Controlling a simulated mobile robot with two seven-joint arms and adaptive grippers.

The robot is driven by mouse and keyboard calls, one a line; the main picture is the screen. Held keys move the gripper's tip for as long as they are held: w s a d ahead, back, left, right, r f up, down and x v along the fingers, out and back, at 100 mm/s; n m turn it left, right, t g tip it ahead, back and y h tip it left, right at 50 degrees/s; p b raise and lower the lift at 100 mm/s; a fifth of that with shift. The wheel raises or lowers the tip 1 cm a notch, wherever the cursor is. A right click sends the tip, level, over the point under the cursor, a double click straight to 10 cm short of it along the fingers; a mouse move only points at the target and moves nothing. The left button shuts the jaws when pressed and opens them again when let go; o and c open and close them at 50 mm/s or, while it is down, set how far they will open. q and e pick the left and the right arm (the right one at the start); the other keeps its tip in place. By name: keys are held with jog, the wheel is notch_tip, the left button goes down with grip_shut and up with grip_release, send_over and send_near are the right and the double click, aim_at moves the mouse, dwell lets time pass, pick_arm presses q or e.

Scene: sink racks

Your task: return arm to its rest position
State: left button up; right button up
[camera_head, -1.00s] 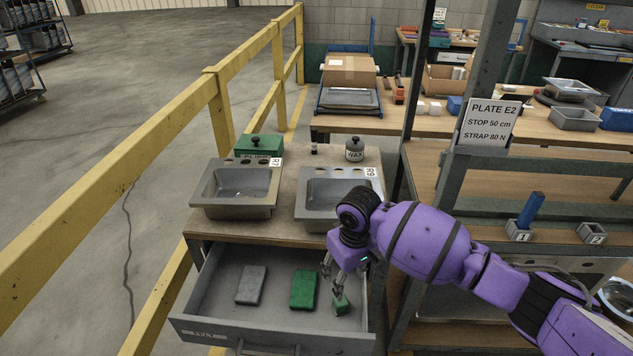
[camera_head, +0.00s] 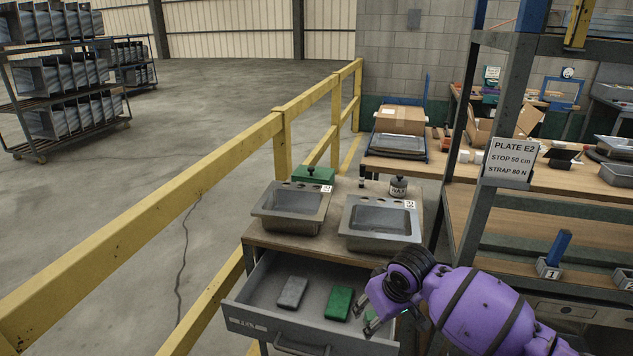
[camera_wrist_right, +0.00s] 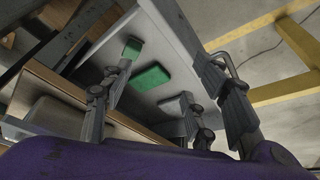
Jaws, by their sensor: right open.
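My right arm is purple and comes in from the lower right of the head view. Its gripper (camera_head: 371,315) is open, over the right side of an open grey drawer (camera_head: 275,337). In the right wrist view the gripper's fingers (camera_wrist_right: 160,82) are spread with nothing between them. A larger green block (camera_head: 339,303) lies in the drawer, also seen in the wrist view (camera_wrist_right: 150,77). A grey block (camera_head: 292,292) lies left of the larger green one. My left gripper is out of view.
Two grey sinks, left (camera_head: 291,207) and right (camera_head: 380,223), stand on the bench above the drawer. A yellow railing (camera_head: 215,158) runs along the left. A shelf post (camera_head: 487,150) with a sign (camera_head: 511,162) rises on the right. Open floor lies beyond the railing.

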jog(key=w+a+n+t+y, duration=0.1)
jog(key=w+a+t+y, duration=0.15)
jog(key=a, duration=0.35)
jog(key=s+a+f+t+y+p, duration=0.1)
jog(key=s+f+t, duration=0.15)
jog(key=s, duration=0.35)
pick_arm(q)
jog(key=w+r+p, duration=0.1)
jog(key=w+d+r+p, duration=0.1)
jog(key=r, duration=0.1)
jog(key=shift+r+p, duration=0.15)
jog(key=shift+p, duration=0.2)
pick_arm(e)
jog(key=s+d+f+m+h, duration=0.1)
jog(key=s+d+f, duration=0.3)
jog(key=s, duration=0.7)
jog(key=s+d+f+m+h, duration=0.2)
jog(key=s+d+f, duration=0.2)
jog(key=s, duration=0.8)
jog(key=s+d+f+m+h, duration=0.1)
jog(key=s+d+f, duration=0.3)
jog(key=s, duration=0.8)
jog(key=shift+m, duration=0.8)
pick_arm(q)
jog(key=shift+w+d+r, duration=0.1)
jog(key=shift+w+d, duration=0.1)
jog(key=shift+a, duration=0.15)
pick_arm(e)
jog(key=shift+r, duration=0.1)
